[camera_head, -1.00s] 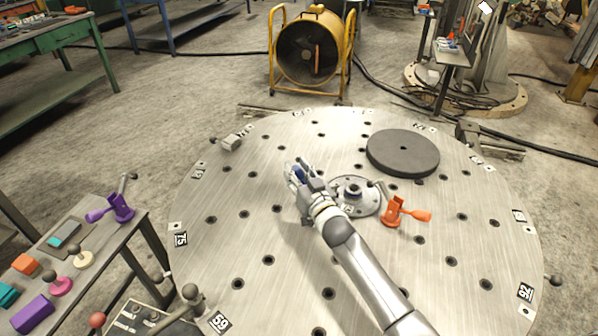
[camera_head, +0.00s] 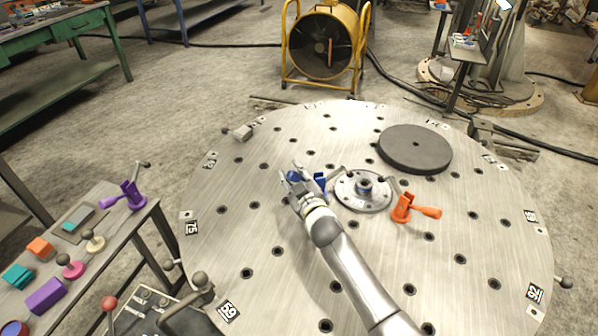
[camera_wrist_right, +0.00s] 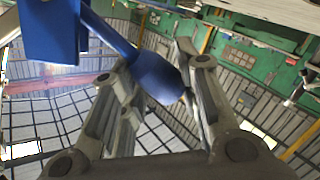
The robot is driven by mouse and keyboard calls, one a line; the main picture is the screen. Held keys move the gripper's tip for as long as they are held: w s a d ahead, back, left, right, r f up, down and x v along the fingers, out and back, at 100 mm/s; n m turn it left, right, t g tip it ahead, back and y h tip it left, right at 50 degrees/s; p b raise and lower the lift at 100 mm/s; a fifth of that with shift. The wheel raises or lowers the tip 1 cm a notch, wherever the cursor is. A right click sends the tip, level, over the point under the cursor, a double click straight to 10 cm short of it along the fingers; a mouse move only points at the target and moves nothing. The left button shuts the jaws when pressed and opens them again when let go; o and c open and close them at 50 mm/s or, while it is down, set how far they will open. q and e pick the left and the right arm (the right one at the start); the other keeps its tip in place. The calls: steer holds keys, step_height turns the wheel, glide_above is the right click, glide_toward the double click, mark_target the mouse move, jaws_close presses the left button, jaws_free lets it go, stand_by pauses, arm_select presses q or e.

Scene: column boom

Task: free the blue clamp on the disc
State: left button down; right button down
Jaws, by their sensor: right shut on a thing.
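The blue clamp (camera_head: 320,181) stands on the large metal disc (camera_head: 300,255), left of the round hub (camera_head: 363,190). A thin grey arm runs from the clamp toward the hub. My right gripper (camera_head: 291,178) is at the clamp's left side, shut on its blue handle. In the right wrist view, the blue handle (camera_wrist_right: 155,75) lies between the two fingers, with the blue clamp body at upper left. The gripper hides part of the handle in the head view. My left gripper is not in view.
An orange clamp (camera_head: 403,209) stands right of the hub. A dark round plate (camera_head: 415,150) lies behind it. A side table at left holds a purple clamp (camera_head: 130,195) and several coloured pieces. A yellow fan (camera_head: 325,45) stands behind the disc.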

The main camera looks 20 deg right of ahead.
steer(key=shift+s+a+f+n, duration=0.1)
steer(key=shift+a+f+n, duration=0.2)
steer(key=shift+f, duration=0.25)
steer(key=shift+s+a+f+n, duration=0.1)
steer(key=shift+a+f+n, duration=0.2)
steer(key=shift+f, duration=0.2)
steer(key=shift+d+g, duration=0.1)
steer(key=shift+g, duration=0.2)
steer(key=c, duration=1.1)
jaws_free()
steer(key=shift+w, duration=0.1)
steer(key=shift+c, duration=0.2)
steer(key=shift+d+r, duration=0.2)
steer(key=s, duration=0.4)
steer(key=s+r, duration=0.1)
steer(key=s, duration=0.6)
steer(key=shift+s+d+r, duration=0.3)
steer(key=shift+s+d, duration=0.05)
steer(key=shift+s, duration=0.05)
